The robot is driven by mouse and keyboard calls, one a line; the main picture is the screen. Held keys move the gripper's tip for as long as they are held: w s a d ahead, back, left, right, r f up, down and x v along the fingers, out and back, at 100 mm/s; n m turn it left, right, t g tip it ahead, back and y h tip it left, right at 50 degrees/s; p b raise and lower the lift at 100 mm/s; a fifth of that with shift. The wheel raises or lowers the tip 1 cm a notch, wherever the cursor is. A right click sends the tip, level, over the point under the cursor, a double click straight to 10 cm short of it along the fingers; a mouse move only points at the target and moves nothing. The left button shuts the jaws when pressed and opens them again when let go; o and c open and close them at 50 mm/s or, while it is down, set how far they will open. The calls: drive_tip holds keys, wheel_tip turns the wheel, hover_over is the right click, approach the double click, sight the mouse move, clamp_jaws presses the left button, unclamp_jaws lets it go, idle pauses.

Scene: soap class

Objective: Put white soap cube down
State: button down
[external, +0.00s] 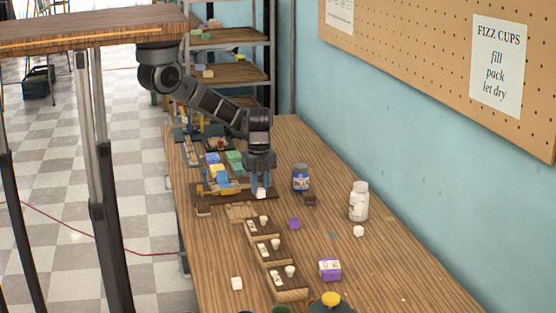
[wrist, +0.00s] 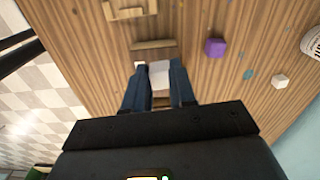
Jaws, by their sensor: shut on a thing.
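The white soap cube (wrist: 160,75) is between the two blue fingers of my gripper (wrist: 154,82) in the wrist view. In the external view my gripper (external: 261,187) points down over the table, with the white cube (external: 261,193) showing at its fingertips. The gripper is shut on the cube. The cube is close to the wooden table (external: 340,265); I cannot tell whether it touches it. Another white cube (external: 358,231) lies on the right of the table, and a white block (external: 237,284) lies at the front left.
A blue-labelled jar (external: 301,178) and a white bottle (external: 359,202) stand to the right. A purple cube (external: 294,223) lies near several dark trays (external: 264,251) with small cups. Coloured soap blocks (external: 234,158) lie behind my gripper. Bare wood is free at the right front.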

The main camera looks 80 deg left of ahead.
drive_tip(key=w+a+n+p, duration=0.1)
drive_tip(key=w+a+n, duration=0.2)
drive_tip(key=w+a, duration=0.3)
drive_tip(key=w+a+r+n+p, duration=0.1)
drive_tip(key=w+a+n, duration=0.2)
drive_tip(key=w+a, duration=0.3)
drive_tip(key=w+a+n, duration=0.3)
drive_tip(key=w+a, duration=0.3)
drive_tip(key=a, duration=0.6)
drive_tip(key=shift+w+r+n+p, duration=0.3)
drive_tip(key=shift+w+n+p, duration=0.1)
drive_tip(key=s+a+f+n+p, duration=0.15)
drive_tip(key=a+n, duration=0.25)
drive_tip(key=a, duration=1)
drive_tip(key=s+a+n+p, duration=0.1)
drive_tip(key=s+a+n, duration=0.2)
drive_tip(key=a, duration=1)
drive_tip(key=a+f, duration=0.2)
drive_tip(key=a, duration=0.2)
drive_tip(key=a+f, duration=0.2)
drive_tip(key=a, duration=0.1)
drive_tip(key=a+f, duration=0.2)
drive_tip(key=a, duration=0.2)
drive_tip(key=shift+w+a+f, duration=0.1)
drive_tip(key=shift+a+f, duration=0.15)
drive_tip(key=shift+a, duration=0.1)
drive_tip(key=shift+a+f, duration=0.3)
drive_tip(key=shift+f, duration=0.1)
drive_tip(key=shift+f+p, duration=0.3)
drive_tip(key=shift+f, duration=1.55)
